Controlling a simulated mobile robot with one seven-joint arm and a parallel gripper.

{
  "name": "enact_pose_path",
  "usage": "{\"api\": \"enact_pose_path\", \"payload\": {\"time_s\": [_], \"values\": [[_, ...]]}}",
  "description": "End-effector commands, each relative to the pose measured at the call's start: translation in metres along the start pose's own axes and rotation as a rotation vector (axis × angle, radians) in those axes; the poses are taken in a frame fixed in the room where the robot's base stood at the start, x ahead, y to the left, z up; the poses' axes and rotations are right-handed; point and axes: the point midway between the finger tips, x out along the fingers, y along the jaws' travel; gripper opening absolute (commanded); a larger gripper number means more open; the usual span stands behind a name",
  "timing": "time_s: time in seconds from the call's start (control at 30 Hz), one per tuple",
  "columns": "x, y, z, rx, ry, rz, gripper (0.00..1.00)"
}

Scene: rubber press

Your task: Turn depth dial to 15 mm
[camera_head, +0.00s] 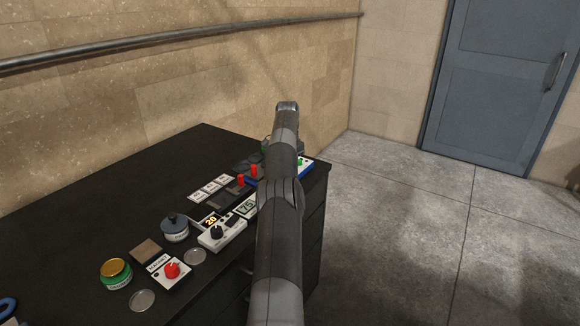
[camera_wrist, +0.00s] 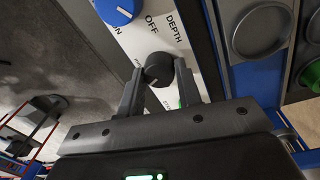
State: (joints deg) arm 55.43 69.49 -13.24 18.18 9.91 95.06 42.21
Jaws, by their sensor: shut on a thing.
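The black depth dial (camera_wrist: 159,69) is a round knob on a white panel (camera_wrist: 132,36) printed DEPTH, ON and OFF in the wrist view. My gripper (camera_wrist: 158,75) is shut on the dial, with one dark finger on each side. A blue knob (camera_wrist: 118,10) sits on the same panel at the upper left. The dial's pointer and any scale marks cannot be read. In the head view, my arm hides the gripper and dial; a white and blue piece (camera_head: 305,163) shows just beyond the arm.
The black bench (camera_head: 80,225) also holds a box with a red knob (camera_head: 172,270), a white box with a black knob (camera_head: 217,233), a green jar (camera_head: 116,274) and a grey-blue pot (camera_head: 174,228). Round metal pans (camera_wrist: 261,30) are beside the panel. The floor right of the bench is clear.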

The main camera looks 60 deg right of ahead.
Motion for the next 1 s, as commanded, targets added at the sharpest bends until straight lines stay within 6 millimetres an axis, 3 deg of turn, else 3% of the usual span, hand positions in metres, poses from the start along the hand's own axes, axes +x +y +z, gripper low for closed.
{"api": "enact_pose_path", "payload": {"time_s": [0.2,0.23,0.47,0.77,1.0], "values": [[-0.0019,-0.0005,-0.0007,-0.001,0.005,-0.004,0.09],[-0.0019,-0.0005,-0.0006,-0.001,0.004,-0.004,0.34],[-0.001,-0.0002,-0.0003,-0.001,0.002,-0.002,0.53],[-0.0005,0.0,-0.0001,-0.01,0.001,-0.001,0.53],[-0.0003,-0.0001,0.0005,-0.144,0.009,0.0,0.53]]}}
